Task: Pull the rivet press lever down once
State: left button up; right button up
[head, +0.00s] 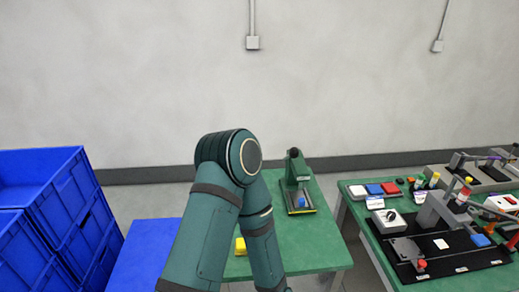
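The rivet press (297,172) is a small dark green machine on the green table (312,250), just right of my arm. A dark round knob, which looks like the end of its lever (294,153), is up at the top of the press. A small blue piece (302,202) sits on the base plate under it. My bent green arm rises in front of the table and its elbow is left of the press. Neither gripper shows in the head view. Nothing visible touches the lever.
A yellow object (240,246) lies on the table, partly behind my arm. Blue crates (40,200) are stacked at the left, with a blue surface (145,255) beside them. At the right, another green table (355,215) carries a black mat (460,262), fixtures and several small coloured parts.

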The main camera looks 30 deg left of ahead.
aim_at(294, 152)
jog(key=l+u, duration=0.1)
jog(key=u, duration=0.3)
jog(key=l+u, duration=0.1)
jog(key=u, duration=0.25)
jog(key=l+u, duration=0.15)
jog(key=u, duration=0.25)
jog(key=i+l, duration=0.4)
jog(key=i, duration=0.15)
jog(key=k+j+z, duration=0.15)
jog(key=k+l, duration=0.05)
jog(key=k, duration=0.05)
